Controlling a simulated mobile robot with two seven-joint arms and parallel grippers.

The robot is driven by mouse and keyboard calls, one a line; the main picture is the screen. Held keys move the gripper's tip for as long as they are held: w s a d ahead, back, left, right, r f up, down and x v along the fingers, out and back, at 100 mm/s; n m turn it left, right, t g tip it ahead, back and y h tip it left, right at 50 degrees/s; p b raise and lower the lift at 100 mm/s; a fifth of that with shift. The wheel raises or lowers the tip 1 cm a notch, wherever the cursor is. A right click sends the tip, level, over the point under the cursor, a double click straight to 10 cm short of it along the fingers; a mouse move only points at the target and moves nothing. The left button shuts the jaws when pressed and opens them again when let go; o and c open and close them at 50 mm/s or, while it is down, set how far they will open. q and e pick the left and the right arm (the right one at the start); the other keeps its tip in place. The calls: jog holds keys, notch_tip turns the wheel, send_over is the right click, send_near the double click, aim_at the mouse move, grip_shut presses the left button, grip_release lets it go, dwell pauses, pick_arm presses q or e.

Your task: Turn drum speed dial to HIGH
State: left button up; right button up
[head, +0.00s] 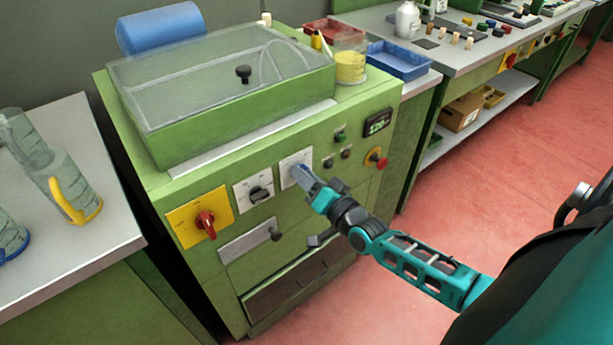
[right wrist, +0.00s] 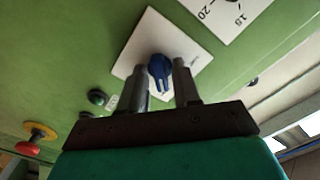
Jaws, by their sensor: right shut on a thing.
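The drum speed dial is a blue knob (right wrist: 159,72) on a white square plate (head: 290,160) on the front of the green machine (head: 205,160). In the right wrist view it sits between the two fingers of my right gripper (right wrist: 160,78). My right gripper (head: 304,177) is shut on the knob, its fingers reaching in to the panel. In the head view the fingers cover most of the dial. The lettering on its plate is too small to read. My left gripper is not in view.
Left of the plate are a black dial (head: 259,193) and a red switch on yellow (head: 205,222). To the right are a green button (head: 340,138), a red emergency knob (head: 377,157) and a display (head: 377,122). A bench with jugs (head: 65,185) stands left; red floor is clear at right.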

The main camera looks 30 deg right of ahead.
dwell(0.4)
jog(key=o, duration=0.7)
jog(key=shift+o, duration=0.2)
jog(key=s+d, duration=0.1)
jog(key=s, duration=1.2)
jog(key=shift+p, duration=0.4)
jog(key=shift+w, duration=0.1)
jog(key=s+a+f+n+g, duration=0.2)
jog(key=a+f+n+g, duration=0.1)
jog(key=a+f+n, duration=0.1)
jog(key=s+a+f+n+g, duration=0.3)
jog(key=a+n, duration=0.3)
jog(key=a, duration=0.3)
jog(key=shift+a+f+g+y, duration=0.2)
jog(key=shift+f+g+y, duration=0.2)
jog(key=shift+g, duration=0.2)
